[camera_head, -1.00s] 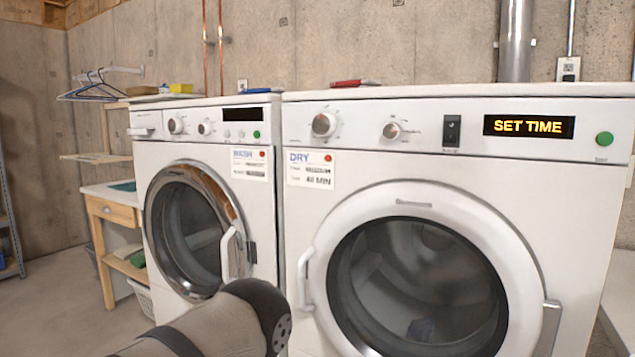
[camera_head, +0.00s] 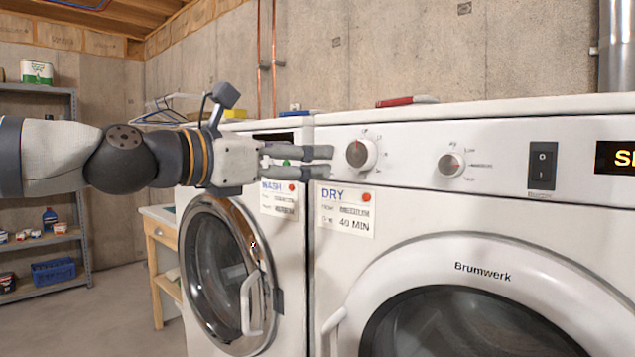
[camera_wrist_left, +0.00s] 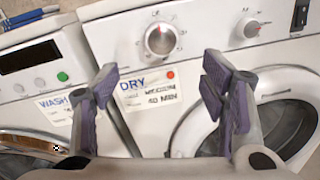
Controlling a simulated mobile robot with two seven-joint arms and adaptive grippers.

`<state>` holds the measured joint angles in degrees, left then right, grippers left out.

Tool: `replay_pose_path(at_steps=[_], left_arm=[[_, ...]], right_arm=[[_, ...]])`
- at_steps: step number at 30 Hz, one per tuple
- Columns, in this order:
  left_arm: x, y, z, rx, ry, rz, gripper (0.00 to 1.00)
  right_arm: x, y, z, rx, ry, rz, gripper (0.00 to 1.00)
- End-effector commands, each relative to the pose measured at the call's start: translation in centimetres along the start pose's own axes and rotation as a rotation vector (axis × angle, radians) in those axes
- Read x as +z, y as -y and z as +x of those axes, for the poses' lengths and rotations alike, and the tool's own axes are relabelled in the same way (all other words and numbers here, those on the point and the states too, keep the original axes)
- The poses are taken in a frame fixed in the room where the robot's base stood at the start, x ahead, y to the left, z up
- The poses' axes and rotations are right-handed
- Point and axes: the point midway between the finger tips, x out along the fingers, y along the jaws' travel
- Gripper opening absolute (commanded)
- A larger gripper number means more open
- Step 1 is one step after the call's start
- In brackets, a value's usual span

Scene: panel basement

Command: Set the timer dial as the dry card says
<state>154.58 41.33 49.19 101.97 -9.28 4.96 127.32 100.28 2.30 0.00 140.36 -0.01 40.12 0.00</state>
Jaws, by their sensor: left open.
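The timer dial (camera_head: 361,154) is the left knob on the dryer's panel, silver with a red mark. It also shows in the left wrist view (camera_wrist_left: 160,39), beyond my fingers. The dry card (camera_head: 346,209) is below it, held by a red magnet, and reads DRY, a line that looks like MEDIUM, and 40 MIN. My left gripper (camera_head: 330,162) is open and empty, just left of the timer dial and apart from it. In the left wrist view its fingers (camera_wrist_left: 165,90) are spread, with the dry card showing between them. My right gripper is not in view.
A second knob (camera_head: 451,165), a black switch (camera_head: 542,166) and a partly cut-off display (camera_head: 616,157) sit further right on the panel. The washer (camera_head: 291,330) with its wash card (camera_head: 279,199) stands at left. A red object (camera_head: 407,101) lies on the dryer top.

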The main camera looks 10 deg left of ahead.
Motion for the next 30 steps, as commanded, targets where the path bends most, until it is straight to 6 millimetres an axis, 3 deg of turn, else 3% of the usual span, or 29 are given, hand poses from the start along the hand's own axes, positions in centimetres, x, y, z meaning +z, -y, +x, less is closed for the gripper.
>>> replay_pose_path(at_steps=[15, 19, 26, 27, 30], left_arm=[[-0.7, 0.0, 11.0, -0.002, -0.007, -0.009, 0.66], [-0.5, 0.0, 12.0, -0.001, -0.004, -0.008, 0.66], [-0.1, 0.0, 12.0, 0.0, -0.001, -0.005, 0.66], [-0.1, 0.0, 12.0, 0.0, -0.001, -0.005, 0.64], [-0.1, 0.0, 12.0, 0.0, -0.001, -0.005, 0.41]], right_arm=[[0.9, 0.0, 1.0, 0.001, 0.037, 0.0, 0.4], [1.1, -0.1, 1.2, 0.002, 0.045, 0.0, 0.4], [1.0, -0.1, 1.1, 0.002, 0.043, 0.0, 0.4], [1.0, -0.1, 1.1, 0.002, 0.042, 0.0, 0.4], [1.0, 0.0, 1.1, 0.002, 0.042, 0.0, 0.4]])
